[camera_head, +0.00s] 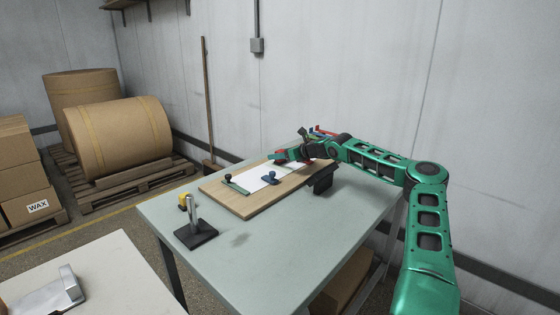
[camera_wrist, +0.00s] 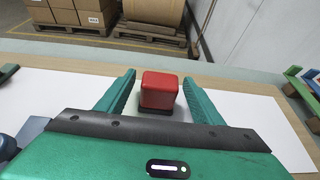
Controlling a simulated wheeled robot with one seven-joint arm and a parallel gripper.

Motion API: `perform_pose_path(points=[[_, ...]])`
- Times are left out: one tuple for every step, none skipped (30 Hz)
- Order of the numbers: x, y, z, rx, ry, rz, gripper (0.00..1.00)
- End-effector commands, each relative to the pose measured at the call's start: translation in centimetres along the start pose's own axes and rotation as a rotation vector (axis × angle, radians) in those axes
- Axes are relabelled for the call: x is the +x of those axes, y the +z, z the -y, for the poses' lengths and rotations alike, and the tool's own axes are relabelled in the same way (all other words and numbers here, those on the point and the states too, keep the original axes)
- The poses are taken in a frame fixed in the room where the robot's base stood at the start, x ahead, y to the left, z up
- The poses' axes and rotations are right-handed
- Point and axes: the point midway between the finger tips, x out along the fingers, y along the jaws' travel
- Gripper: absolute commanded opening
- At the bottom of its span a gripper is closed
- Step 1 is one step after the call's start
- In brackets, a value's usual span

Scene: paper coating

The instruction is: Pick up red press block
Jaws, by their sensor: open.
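The red press block (camera_wrist: 159,91) stands on white paper between my gripper's two open green fingers in the wrist view. My gripper (camera_wrist: 162,92) is open and low over the paper. In the head view, a small red part of the block (camera_head: 281,155) shows beside my gripper (camera_head: 286,156); the rest is hidden by the gripper. The white paper (camera_head: 252,180) lies on a wooden board (camera_head: 240,207) on the grey-green table.
A blue knobbed clamp (camera_head: 270,178) and a dark-knobbed green bar (camera_head: 232,184) lie on the paper. A metal post on a black base (camera_head: 195,232) and a yellow item (camera_head: 184,201) stand at the table's left. The table's front (camera_head: 270,250) is clear.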

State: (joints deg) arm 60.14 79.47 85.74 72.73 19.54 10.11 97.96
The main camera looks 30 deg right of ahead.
Motion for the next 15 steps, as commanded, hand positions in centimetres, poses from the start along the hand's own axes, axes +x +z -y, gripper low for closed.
perform_pose_path(points=[[-0.01,0.00,-0.01,0.000,0.000,0.000,0.61],[-0.02,0.00,-0.01,0.000,0.000,0.000,0.61],[-0.02,0.00,-0.01,0.000,0.000,0.000,0.56],[-0.02,0.00,-0.02,0.000,0.000,0.000,0.49],[-0.02,0.00,-0.02,0.000,0.000,0.000,0.42],[-0.02,0.00,-0.02,0.000,0.000,0.000,0.32],[-0.02,0.00,-0.02,0.000,0.000,0.000,0.25],[-0.03,0.00,-0.01,0.000,0.000,0.000,0.18],[-0.03,0.00,-0.01,0.000,0.000,0.000,0.14],[-0.04,0.05,-0.01,0.000,0.000,0.001,0.14],[-0.04,0.05,-0.01,0.000,0.000,0.001,0.14],[-0.04,0.05,0.00,0.000,0.000,0.001,0.14],[-0.04,0.04,-0.01,0.000,0.000,0.001,0.14],[-0.04,0.04,0.00,0.000,0.000,0.001,0.14],[-0.05,0.05,0.00,0.000,0.000,0.001,0.14]])
